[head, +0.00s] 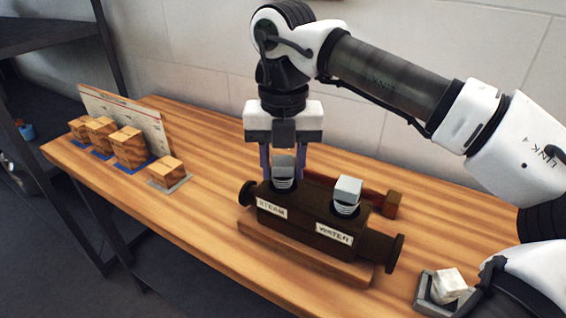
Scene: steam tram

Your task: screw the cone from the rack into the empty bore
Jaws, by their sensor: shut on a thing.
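A dark valve body (308,228) with STEAM and WATER labels stands on a wooden base (300,256) on the bench. My gripper (284,172) points straight down over its STEAM end, with its bluish fingers on either side of a grey square-headed cone (284,163). It is shut on this cone. The cone stands upright at the STEAM bore, with ringed neck showing above the body; its lower part is hidden, so I cannot tell how deep it sits. A second, paler square-headed cone (347,189) stands upright in the WATER end, its rings also showing. I cannot make out the rack.
Several wooden blocks (130,147) stand on blue and grey pads at the bench's left, before an upright board (125,115). A reddish bar with a wooden block (394,204) lies behind the body. A grey tray with a whitish lump (450,284) is front right, beside my arm.

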